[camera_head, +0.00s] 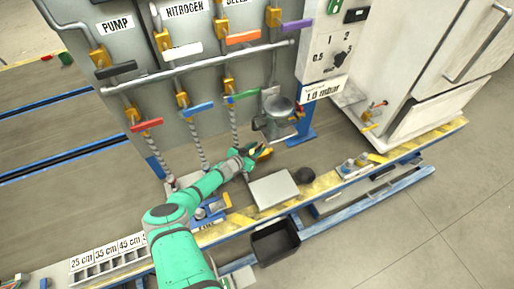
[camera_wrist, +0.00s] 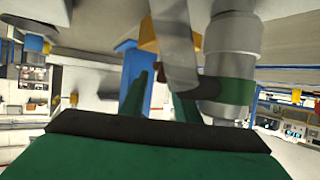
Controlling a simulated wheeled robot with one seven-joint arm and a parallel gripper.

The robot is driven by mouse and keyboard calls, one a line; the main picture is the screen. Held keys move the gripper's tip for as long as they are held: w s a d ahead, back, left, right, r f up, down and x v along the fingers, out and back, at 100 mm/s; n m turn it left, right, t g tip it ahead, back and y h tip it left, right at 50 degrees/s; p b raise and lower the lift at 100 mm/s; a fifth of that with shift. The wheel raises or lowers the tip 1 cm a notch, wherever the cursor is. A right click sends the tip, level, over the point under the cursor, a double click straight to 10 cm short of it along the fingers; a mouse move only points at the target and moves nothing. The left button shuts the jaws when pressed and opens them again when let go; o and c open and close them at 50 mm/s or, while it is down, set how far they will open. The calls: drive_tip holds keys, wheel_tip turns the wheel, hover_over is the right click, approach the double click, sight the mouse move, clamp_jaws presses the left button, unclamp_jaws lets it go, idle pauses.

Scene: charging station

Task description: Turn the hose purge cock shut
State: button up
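My gripper (camera_head: 250,157) is low in front of the panel, at the foot of the green-levered hose (camera_head: 234,122). A small orange-yellow fitting (camera_head: 264,153) shows right beside its fingertips; I cannot tell whether they touch. In the wrist view my gripper (camera_wrist: 160,102) has two dark green fingers standing apart, with light background between them. A grey flat bar (camera_wrist: 175,50) hangs just beyond the fingers, and a grey cylindrical body (camera_wrist: 230,50) with a dark green band stands to the right. Which part is the purge cock's handle is not clear, and its angle is hidden.
Red (camera_head: 146,125), blue (camera_head: 197,109) and green (camera_head: 243,96) levers sit above the hoses. A grey pump-like cylinder (camera_head: 280,108) is close to the right. Grey floor is free at right.

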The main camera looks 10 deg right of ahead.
drive_tip(key=shift+a, duration=0.15)
drive_tip(key=shift+s+a+r, duration=0.3)
drive_tip(key=shift+a, duration=0.15)
drive_tip(key=shift+v, duration=4.7)
drive_tip(key=shift+s+d, duration=0.15)
